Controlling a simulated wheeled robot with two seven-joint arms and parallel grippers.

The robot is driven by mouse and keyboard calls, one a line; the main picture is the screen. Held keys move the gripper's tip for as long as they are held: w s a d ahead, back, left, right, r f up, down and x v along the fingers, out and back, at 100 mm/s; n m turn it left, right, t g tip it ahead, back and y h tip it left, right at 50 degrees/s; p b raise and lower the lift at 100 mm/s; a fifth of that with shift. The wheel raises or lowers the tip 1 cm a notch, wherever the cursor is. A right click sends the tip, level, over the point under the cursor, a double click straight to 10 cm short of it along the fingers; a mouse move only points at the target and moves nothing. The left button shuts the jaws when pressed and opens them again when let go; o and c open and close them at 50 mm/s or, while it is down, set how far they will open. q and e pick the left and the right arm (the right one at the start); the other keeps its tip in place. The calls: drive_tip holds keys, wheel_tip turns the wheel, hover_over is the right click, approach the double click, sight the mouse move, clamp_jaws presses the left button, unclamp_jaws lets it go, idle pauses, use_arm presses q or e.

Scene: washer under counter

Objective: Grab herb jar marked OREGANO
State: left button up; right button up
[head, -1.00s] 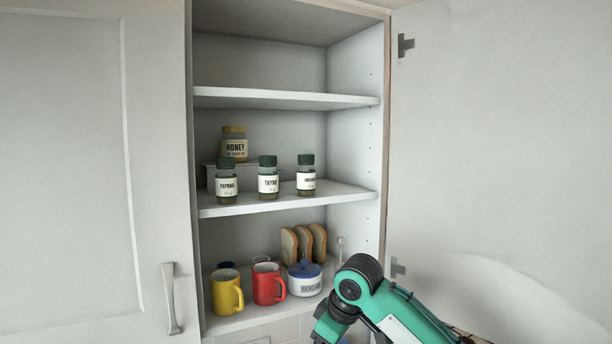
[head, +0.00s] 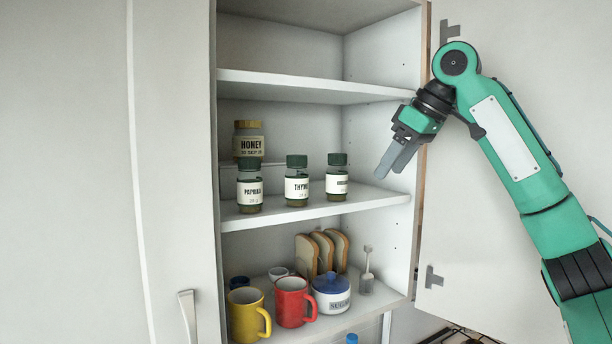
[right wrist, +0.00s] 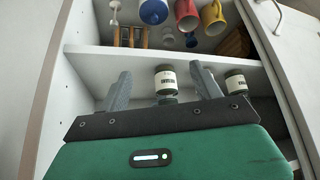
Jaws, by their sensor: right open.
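Three green-lidded herb jars stand upright in a row on the middle shelf. The rightmost jar (head: 337,181) has small lettering that is hard to read but fits OREGANO; the others are the THYME jar (head: 297,187) and the PAPRIKA jar (head: 250,191). My right gripper (head: 391,172) is open and empty, to the right of the rightmost jar and apart from it, fingers pointing down-left. In the right wrist view, which looks upside down, the rightmost jar (right wrist: 166,80) shows between the fingers, beyond them. My left gripper is not in view.
A HONEY jar (head: 249,140) stands behind on a riser. The upper shelf (head: 300,85) lies above. Below are a yellow mug (head: 245,316), a red mug (head: 291,304), a sugar pot (head: 331,298) and toast slices (head: 322,252). The open door (head: 480,240) is at the right.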

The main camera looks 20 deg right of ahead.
sight(337, 165)
drive_tip(key=w+a, duration=0.1)
drive_tip(key=w, duration=0.1)
drive_tip(key=w+a, duration=0.1)
drive_tip(key=w, duration=0.2)
drive_tip(key=w+a+r+b, duration=0.1)
drive_tip(key=w+a, duration=0.1)
drive_tip(key=shift+w+a, duration=0.1)
drive_tip(key=shift+w, duration=0.05)
drive_tip(key=shift+w+a+r+p, duration=0.1)
drive_tip(key=shift+w+a+p, duration=0.15)
drive_tip(key=shift+w+p, duration=0.2)
drive_tip(key=shift+w+a+r+p, duration=0.1)
drive_tip(key=shift+w+a+p, duration=0.2)
drive_tip(key=shift+w, duration=0.25)
drive_tip(key=x, duration=0.3)
drive_tip(key=shift+w+a+f, duration=0.15)
drive_tip(key=shift+w+f, duration=0.05)
drive_tip(key=shift+s, duration=0.2)
drive_tip(key=shift+c, duration=0.5)
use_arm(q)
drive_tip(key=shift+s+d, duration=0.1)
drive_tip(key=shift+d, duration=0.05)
use_arm(e)
drive_tip(key=shift+w, duration=0.1)
drive_tip(key=c, duration=1)
